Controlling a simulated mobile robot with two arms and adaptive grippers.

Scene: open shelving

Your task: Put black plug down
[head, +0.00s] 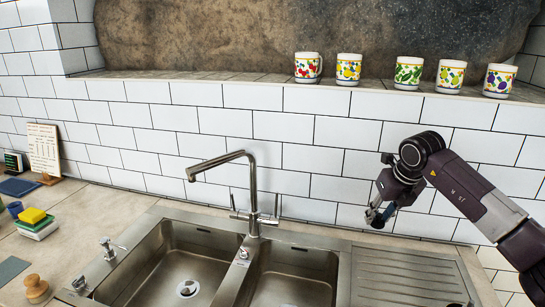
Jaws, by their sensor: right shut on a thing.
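My right gripper (378,215) comes in from the right and points down in front of the white tiled wall, above the back of the sink's drainboard. It is shut on a small dark thing, which I take to be the black plug (389,212). The plug is small and mostly hidden by the fingers, so its shape is hard to tell. It appears to be held above the drainboard (400,277), apart from it. My left gripper is not in view.
A steel double sink (187,268) with a tall tap (252,190) fills the middle. Several patterned mugs (348,69) stand on the ledge above. The drainboard is clear.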

